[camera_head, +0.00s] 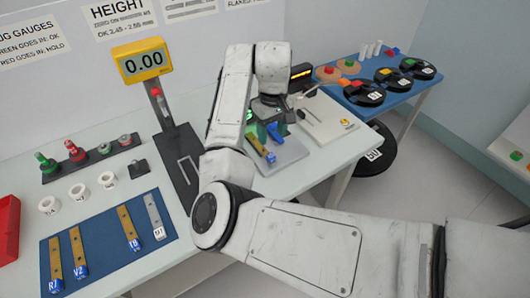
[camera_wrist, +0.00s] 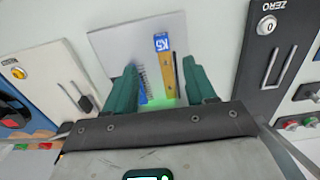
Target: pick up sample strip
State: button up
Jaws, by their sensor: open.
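A yellow sample strip (camera_wrist: 167,75) with a blue end labelled K5 lies on a pale grey plate (camera_wrist: 108,45) in the wrist view. In the head view the strip (camera_head: 258,147) shows on the plate (camera_head: 290,153), partly hidden by my arm. My gripper (camera_wrist: 161,65) has two green fingers spread apart, one to each side of the strip in the picture. Nothing is held between them. A dark coil-like part and a blue piece show beside the left finger. I cannot tell the height of the fingers above the plate.
Several other strips lie on a blue mat (camera_head: 92,276) at the front left. A height gauge with a yellow display (camera_head: 142,60) stands left of my arm. White rings and a plug-gauge rack (camera_head: 92,158) are further left. A blue table (camera_head: 395,100) with black reels stands at right.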

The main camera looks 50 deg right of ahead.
aim_at(272, 157)
notch_tip(272, 157, down, 3)
jog(key=shift+a+f, duration=0.1)
jog(key=shift+s+a+f+p, duration=0.15)
jog(key=shift+f+p, duration=0.1)
jog(key=shift+f, duration=1.15)
jog(key=shift+s+a+f+p, duration=0.1)
jog(key=shift+f+p, duration=0.1)
jog(key=shift+f, duration=1.15)
jog(key=shift+d, duration=0.1)
grip_shut()
